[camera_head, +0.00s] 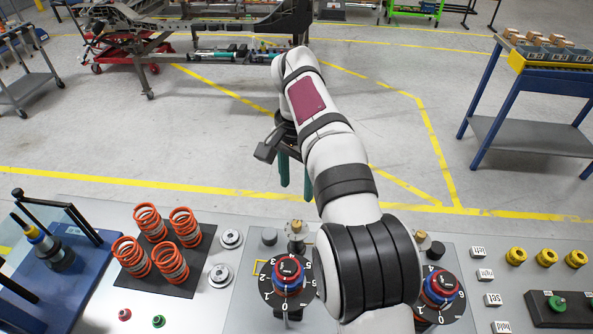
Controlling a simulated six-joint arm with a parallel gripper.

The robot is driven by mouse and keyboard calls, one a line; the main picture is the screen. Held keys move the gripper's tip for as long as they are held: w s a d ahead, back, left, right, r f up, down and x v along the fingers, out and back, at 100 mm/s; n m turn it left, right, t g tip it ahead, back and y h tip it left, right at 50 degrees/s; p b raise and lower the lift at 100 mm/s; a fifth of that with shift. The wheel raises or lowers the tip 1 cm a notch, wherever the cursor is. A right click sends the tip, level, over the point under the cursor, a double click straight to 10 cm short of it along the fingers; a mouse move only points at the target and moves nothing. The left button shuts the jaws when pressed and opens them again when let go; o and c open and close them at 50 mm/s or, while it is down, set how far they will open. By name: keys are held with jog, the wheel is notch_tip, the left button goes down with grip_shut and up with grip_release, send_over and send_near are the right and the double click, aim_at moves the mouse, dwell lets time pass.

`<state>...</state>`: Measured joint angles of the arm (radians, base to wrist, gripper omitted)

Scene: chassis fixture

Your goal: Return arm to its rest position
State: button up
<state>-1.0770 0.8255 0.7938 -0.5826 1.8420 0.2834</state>
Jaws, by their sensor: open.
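My gripper (295,178) hangs at the end of my white and grey arm, past the far edge of the work table, above the grey floor. Its two green fingers point down and are apart, with nothing seen between them. My arm stretches from the front of the table up and away, and hides part of the table's middle.
The table carries orange springs (170,257) on a dark plate, numbered dials (288,277) (440,290), yellow knobs (546,257) and a blue fixture (50,272). A blue-legged bench (530,135) stands at right, a grey cart (28,88) at left. Floor around my gripper looks clear.

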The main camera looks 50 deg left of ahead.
notch_tip(320, 180, up, 3)
jog(key=shift+r, duration=0.2)
